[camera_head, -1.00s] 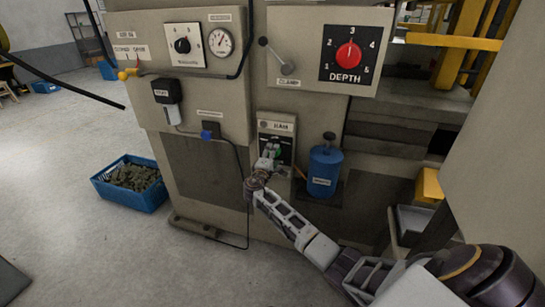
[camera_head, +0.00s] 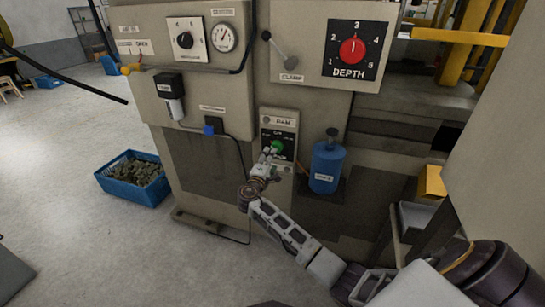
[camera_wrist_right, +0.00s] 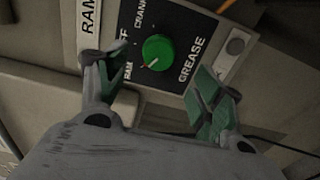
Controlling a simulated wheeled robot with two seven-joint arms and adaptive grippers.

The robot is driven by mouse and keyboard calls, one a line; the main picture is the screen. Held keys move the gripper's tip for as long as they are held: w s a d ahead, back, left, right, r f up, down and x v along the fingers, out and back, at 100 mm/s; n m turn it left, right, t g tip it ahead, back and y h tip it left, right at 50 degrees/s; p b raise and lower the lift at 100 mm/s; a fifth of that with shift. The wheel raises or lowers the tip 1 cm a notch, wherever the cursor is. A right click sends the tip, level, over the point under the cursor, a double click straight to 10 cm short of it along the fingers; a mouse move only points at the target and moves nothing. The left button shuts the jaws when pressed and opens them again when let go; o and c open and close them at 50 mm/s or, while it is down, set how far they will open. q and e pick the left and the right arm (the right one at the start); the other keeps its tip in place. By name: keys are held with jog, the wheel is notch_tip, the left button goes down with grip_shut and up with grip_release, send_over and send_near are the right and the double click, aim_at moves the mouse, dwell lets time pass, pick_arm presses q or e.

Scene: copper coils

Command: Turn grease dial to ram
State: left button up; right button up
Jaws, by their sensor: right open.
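The green grease dial (camera_head: 278,147) sits on a black plate under a RAM label on the machine's front panel. In the right wrist view the dial (camera_wrist_right: 158,50) is in plain sight, with OFF, CRANK and RAM marks around it. Its pointer line points down-left, toward the RAM mark. My right gripper (camera_head: 267,163) is just below and in front of the dial in the head view. In the right wrist view its open fingers (camera_wrist_right: 162,75) stand to either side, apart from the dial with nothing between them. My left gripper is not in view.
A blue bottle (camera_head: 327,166) stands right of the dial panel. A clamp lever (camera_head: 281,52) and a red DEPTH dial (camera_head: 352,50) are above. A cable runs down left of the panel. A blue crate (camera_head: 133,180) of dark pieces stands on the floor at left.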

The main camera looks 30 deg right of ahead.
jog(key=v, duration=0.5)
dwell(0.7)
